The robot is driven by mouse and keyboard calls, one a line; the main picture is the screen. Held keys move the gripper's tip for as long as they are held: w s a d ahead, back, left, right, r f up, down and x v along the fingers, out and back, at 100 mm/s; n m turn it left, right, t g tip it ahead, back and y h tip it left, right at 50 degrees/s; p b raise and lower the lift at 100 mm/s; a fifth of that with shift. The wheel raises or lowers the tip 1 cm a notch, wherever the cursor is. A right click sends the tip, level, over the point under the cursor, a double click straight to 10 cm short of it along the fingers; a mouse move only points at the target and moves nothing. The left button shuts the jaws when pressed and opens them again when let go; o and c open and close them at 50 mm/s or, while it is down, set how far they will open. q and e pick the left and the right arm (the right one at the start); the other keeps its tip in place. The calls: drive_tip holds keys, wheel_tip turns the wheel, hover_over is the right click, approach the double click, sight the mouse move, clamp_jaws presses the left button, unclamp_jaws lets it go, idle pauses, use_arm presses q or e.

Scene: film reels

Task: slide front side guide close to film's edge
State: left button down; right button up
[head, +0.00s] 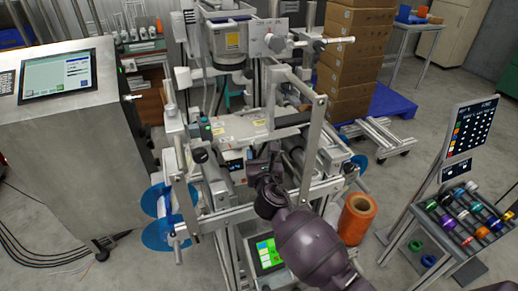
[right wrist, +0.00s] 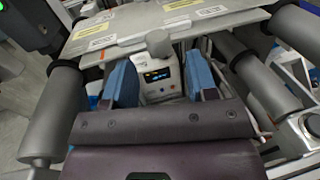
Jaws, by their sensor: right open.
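My right gripper (head: 264,160) reaches into the machine's front, just below the labelled metal plate (head: 240,128). In the right wrist view its two blue-padded fingers (right wrist: 161,80) are apart with nothing between them. A grey rounded knob (right wrist: 158,42) sits at the near edge of the plate, just beyond and between the fingertips; it looks close but I cannot tell if they touch. It may be the front side guide's knob; the guide itself I cannot make out clearly. The film's edge cannot be told apart on the plate. My left gripper is not in view.
Grey rollers stand left (right wrist: 52,115) and right (right wrist: 262,88) of my gripper. A small display box (right wrist: 160,80) lies behind the fingers. An orange roll (head: 357,218) is at the machine's right front. A control panel (head: 57,75) stands left, a reel rack (head: 466,218) right.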

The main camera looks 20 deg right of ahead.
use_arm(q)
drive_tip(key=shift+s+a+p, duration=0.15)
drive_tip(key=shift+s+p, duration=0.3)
use_arm(e)
drive_tip(key=s+a, duration=0.1)
drive_tip(key=s, duration=0.6)
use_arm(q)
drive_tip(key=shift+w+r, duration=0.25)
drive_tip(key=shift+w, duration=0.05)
use_arm(e)
drive_tip(key=shift+s+a, duration=0.1)
